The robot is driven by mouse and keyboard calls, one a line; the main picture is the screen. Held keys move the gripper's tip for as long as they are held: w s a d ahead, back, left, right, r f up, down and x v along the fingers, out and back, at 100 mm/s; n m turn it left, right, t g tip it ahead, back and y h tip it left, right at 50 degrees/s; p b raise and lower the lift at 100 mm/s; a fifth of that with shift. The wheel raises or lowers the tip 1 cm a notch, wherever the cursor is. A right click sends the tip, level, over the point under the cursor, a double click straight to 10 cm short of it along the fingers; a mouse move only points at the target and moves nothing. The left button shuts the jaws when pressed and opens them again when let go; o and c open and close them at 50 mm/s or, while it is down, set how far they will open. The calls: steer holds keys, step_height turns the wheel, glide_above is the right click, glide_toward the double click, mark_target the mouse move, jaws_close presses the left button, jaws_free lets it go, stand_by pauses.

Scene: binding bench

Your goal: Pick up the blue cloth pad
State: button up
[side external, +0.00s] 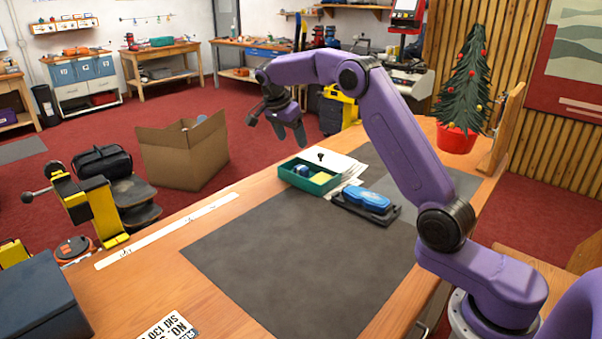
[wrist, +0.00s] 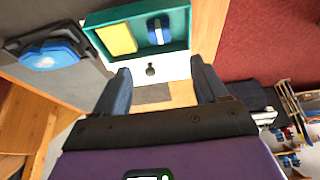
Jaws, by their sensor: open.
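A blue pad-like item (side external: 367,200) with a pale mark lies on a black base on the bench. It also shows at the upper left of the wrist view (wrist: 52,52). A smaller blue item (side external: 301,170) with a pale band lies in a green tray (side external: 312,188), beside a yellow block (wrist: 117,39); the small blue item is at the tray's right in the wrist view (wrist: 159,31). I cannot tell for certain which blue item is cloth. My gripper (side external: 289,132) is open and empty, high above the bench's far edge, fingers pointing down; the wrist view shows both fingers apart (wrist: 160,72).
White papers with a small black knob (side external: 320,156) lie behind the tray. A dark mat (side external: 300,250) covers the bench middle and is clear at the front. A white ruler (side external: 165,232) lies at the left edge. A small decorated tree (side external: 465,85) stands at the right back.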

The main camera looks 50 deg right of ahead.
glide_above(301, 167)
steer(key=a, duration=0.2)
step_height(301, 167, down, 6)
steer(key=shift+r, duration=0.2)
steer(key=shift+a+x, duration=0.15)
steer(key=shift+x, duration=1.2)
steer(key=shift+a+x, duration=0.15)
steer(key=shift+x, duration=1.2)
steer(key=c, duration=1.2)
